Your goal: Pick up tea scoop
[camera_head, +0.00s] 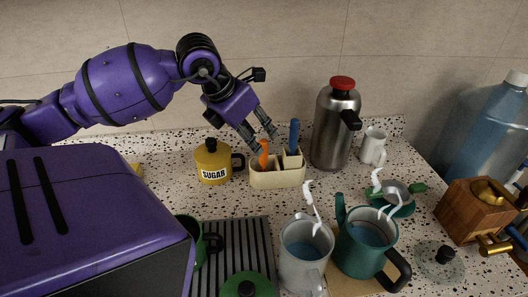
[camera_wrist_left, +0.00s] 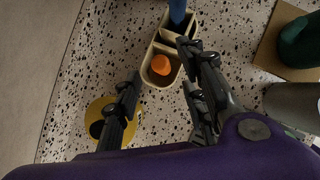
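A cream caddy (camera_head: 277,178) holds an orange-handled utensil (camera_head: 264,155) in its left part and a blue-handled utensil (camera_head: 294,135) in its right part. I cannot tell which is the tea scoop, as the lower ends are hidden in the caddy. My left gripper (camera_head: 263,138) is open and empty, pointing down just above the caddy, close to the orange handle. In the left wrist view, the orange handle (camera_wrist_left: 160,65) shows beyond and between the spread fingers (camera_wrist_left: 160,82); the blue handle (camera_wrist_left: 177,12) is farther up. My right gripper is not in view.
A yellow sugar pot (camera_head: 212,162) stands left of the caddy. A steel flask (camera_head: 333,130) and white mug (camera_head: 373,146) stand right. A grey pot (camera_head: 304,265) and green teapot (camera_head: 364,258), both steaming, stand in front. A wooden grinder (camera_head: 470,213) is far right.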

